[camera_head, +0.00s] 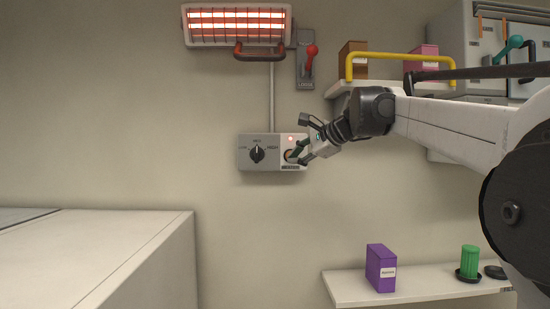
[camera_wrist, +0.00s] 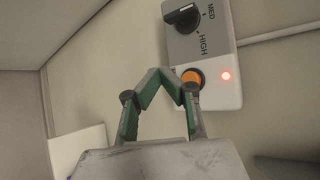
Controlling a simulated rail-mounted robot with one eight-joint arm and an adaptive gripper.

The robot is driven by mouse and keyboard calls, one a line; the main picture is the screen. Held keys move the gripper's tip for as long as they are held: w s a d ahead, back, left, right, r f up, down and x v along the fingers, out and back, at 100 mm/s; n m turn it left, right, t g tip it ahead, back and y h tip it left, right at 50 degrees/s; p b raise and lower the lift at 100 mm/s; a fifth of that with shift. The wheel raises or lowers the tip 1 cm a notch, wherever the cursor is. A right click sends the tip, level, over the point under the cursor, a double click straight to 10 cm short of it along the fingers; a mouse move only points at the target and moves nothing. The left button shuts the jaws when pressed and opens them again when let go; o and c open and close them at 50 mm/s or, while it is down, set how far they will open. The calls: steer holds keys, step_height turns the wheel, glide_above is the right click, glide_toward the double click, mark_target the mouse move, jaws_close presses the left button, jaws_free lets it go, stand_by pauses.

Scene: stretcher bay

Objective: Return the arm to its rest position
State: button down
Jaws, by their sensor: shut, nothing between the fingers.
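My gripper (camera_head: 291,157) is at the end of my outstretched arm, right by the right half of a grey wall control box (camera_head: 243,160). In the wrist view, my gripper (camera_wrist: 163,76) has its green-padded fingers brought together at the tips, with nothing between them. The fingertips are just beside a round orange button (camera_wrist: 192,78) on the box; whether they touch it I cannot tell. A red light (camera_wrist: 226,76) glows next to the button. The black dial (camera_head: 257,154) on the box points up, near MED.
A glowing heater (camera_head: 237,24) hangs above the box, with a red lever (camera_head: 310,57) beside it. A shelf with a yellow rail (camera_head: 400,56) is close to my arm. A lower shelf (camera_head: 350,290) holds a purple box (camera_head: 380,268) and a green item (camera_head: 469,261). The left wall is clear.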

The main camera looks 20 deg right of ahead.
stand_by(0.3)
steer(key=s+a+f+n+g+b, duration=0.2)
steer(key=s+a+f+n+b, duration=0.4)
steer(key=a+f, duration=0.55)
steer(key=s+a+f+n+g+h+b, duration=0.1)
steer(key=s+a+f+n+b, duration=0.1)
steer(key=s+f, duration=0.7)
steer(key=s+a+f+n+g+h+b, duration=0.1)
steer(key=s+a+f+n, duration=0.3)
steer(key=s+f, duration=0.5)
steer(key=s+a+f+n+g+h+b, duration=0.1)
steer(key=s+a+f+n+b, duration=0.2)
steer(key=f, duration=2.1)
steer(key=s+n+b, duration=0.1)
steer(key=s+n, duration=0.2)
steer(key=s, duration=0.4)
steer(key=shift+h, duration=0.4)
steer(key=shift+s, duration=0.1)
